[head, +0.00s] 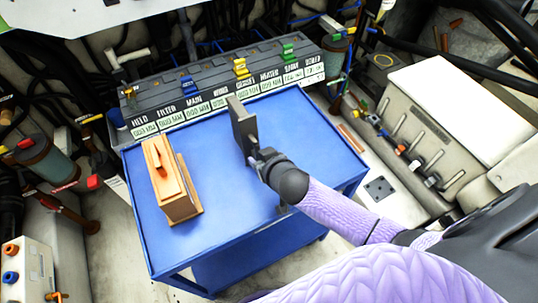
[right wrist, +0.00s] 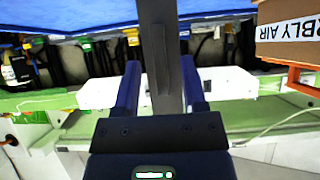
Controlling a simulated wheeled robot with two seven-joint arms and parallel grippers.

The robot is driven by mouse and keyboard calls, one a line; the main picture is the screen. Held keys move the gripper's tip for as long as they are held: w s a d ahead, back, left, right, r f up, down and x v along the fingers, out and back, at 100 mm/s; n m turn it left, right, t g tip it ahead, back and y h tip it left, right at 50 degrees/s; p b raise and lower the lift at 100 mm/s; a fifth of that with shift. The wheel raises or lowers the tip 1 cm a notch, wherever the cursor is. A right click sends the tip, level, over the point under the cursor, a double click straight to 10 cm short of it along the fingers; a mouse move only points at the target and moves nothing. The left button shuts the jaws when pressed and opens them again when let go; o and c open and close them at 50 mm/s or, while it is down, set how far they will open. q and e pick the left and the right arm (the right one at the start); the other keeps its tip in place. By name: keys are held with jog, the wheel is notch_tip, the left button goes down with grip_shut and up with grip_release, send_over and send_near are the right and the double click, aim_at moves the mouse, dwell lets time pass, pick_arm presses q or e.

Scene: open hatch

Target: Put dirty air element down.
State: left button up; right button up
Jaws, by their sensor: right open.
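A dark grey slab (head: 241,124), which looks like the dirty air element, stands upright at the middle of the blue cart top (head: 205,225). My right gripper (head: 256,158) is at its near side. In the right wrist view the slab (right wrist: 158,45) runs between the two blue fingers of my open right gripper (right wrist: 160,88), with gaps on both sides. Whether its lower edge rests on the cart is hard to tell. My left gripper is not in view.
A grey labelled valve panel (head: 215,85) lines the cart's back edge. The cart's front and right parts are clear. A white-topped cabinet (head: 450,85) stands at right.

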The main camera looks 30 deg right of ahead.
jog(key=p+v, duration=0.4)
jog(key=v, duration=0.7)
jog(key=s+d+f+g, duration=0.1)
jog(key=s+f, duration=0.1)
jog(key=f, duration=0.2)
jog(key=s+f+g, duration=0.1)
jog(key=s+f, duration=0.1)
jog(key=f, duration=0.2)
jog(key=s+d+f+g, duration=0.1)
jog(key=f, duration=0.3)
jog(key=shift+s+d+f+n+g+h+b, duration=0.3)
jog(key=shift+s+d+n+g+h, duration=0.05)
jog(key=shift+s+n+g+h, duration=0.05)
jog(key=s+f+g, duration=0.3)
jog(key=s+f, duration=0.3)
jog(key=s, duration=0.5)
jog(key=s+a+f+n+g, duration=0.1)
jog(key=s+f+g, duration=0.2)
jog(key=s+f, duration=0.4)
jog(key=s, duration=0.4)
jog(key=shift+a+f+g, duration=0.15)
jog(key=shift+f+g, duration=0.05)
jog(key=shift+g, duration=0.1)
jog(key=shift+s, duration=0.1)
